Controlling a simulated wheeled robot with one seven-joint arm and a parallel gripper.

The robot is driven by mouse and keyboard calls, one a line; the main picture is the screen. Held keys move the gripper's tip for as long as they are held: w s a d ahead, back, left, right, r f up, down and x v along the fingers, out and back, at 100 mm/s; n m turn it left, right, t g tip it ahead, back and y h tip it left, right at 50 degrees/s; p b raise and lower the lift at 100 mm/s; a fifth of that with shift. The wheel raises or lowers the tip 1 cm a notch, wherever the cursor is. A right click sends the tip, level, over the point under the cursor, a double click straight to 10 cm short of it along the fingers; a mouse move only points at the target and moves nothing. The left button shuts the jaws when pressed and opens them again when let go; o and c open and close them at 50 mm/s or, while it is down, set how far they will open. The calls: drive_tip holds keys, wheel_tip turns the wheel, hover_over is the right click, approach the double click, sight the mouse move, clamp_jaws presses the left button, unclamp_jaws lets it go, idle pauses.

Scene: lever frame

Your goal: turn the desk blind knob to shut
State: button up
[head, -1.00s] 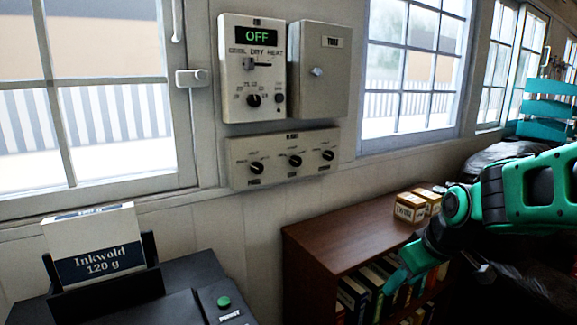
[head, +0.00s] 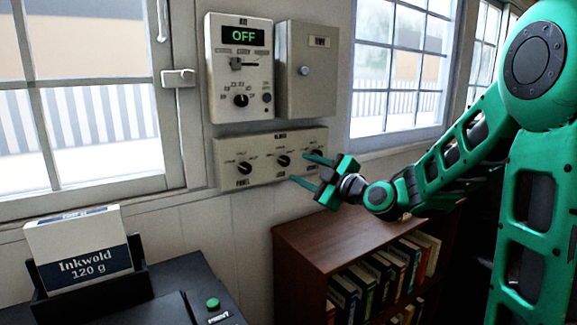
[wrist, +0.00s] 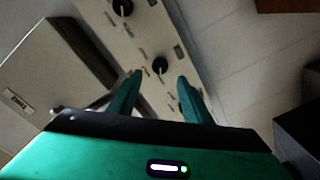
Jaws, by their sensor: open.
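A cream control panel (head: 222,178) with three black knobs hangs on the wall under two boxes. The left knob (head: 245,168), middle knob (head: 283,160) and right knob (head: 316,154) sit in a row; their small labels are too blurred to read surely. My gripper (head: 299,168) is open and empty, its green fingers reaching toward the panel's right part and partly covering the right knob. In the wrist view, my gripper (wrist: 159,84) has what looks like the right knob (wrist: 160,65) ahead, between its spread fingertips. The middle knob (wrist: 122,7) shows at the top edge. I see no grip on either.
Above the panel are a thermostat box (head: 215,70) reading OFF and a grey box (head: 318,85) with a small knob. A bookcase (head: 330,240) stands below right. A printer (head: 165,298) and paper pack (head: 78,240) stand lower left. Windows flank the panel.

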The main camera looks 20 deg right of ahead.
sight(286, 162)
drive_tip(key=x, duration=0.8)
drive_tip(key=shift+w, duration=0.1)
drive_tip(key=shift+c, duration=0.3)
